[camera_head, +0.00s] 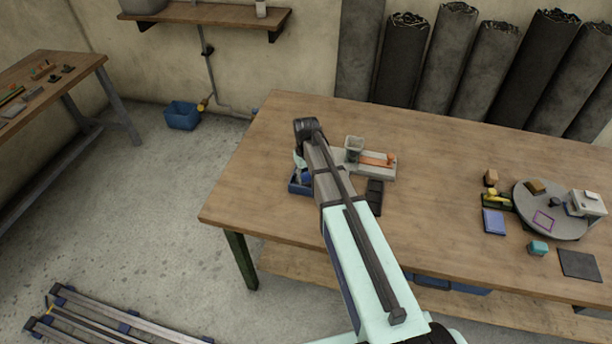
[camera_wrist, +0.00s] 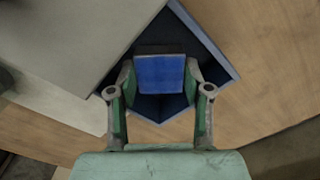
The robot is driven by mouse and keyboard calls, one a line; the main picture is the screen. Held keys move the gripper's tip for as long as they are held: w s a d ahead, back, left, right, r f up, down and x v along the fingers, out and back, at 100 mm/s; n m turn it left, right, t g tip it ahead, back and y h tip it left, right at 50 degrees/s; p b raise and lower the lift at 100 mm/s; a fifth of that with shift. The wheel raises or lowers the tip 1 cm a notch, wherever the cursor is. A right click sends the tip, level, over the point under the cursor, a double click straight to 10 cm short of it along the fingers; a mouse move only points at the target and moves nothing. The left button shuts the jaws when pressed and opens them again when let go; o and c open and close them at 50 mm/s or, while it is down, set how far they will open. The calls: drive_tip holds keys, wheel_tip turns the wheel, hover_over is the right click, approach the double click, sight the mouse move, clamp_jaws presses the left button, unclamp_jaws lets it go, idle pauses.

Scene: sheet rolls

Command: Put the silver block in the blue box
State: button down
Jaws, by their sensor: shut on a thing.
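The blue box (camera_head: 299,188) stands on the wooden table, partly hidden behind my arm in the head view. In the wrist view, the blue box (camera_wrist: 205,42) shows its walls and dark inside around and below my gripper. My gripper (camera_wrist: 160,82) is shut on a block (camera_wrist: 161,74) and holds it over the box opening. The block's visible face looks blue, with a dark grey edge; no plainly silver face shows. Its height above the box floor cannot be told. In the head view the fingertips and block are mostly hidden by my wrist.
A grey fixture with an orange lever (camera_head: 376,160) stands right of my arm, near a black block (camera_head: 374,196). A round grey turntable (camera_head: 550,222) with small parts is at the right. Another blue bin (camera_head: 182,116) is on the floor. The table's middle is clear.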

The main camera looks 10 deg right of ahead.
sight(306, 178)
drive_tip(key=shift+f, duration=0.35)
drive_tip(key=shift+f, duration=0.1)
drive_tip(key=c, duration=0.8)
unclamp_jaws()
drive_tip(key=shift+o, duration=0.2)
wheel_tip(306, 178, up, 12)
drive_tip(key=b, duration=0.3)
drive_tip(key=shift+b, duration=0.4)
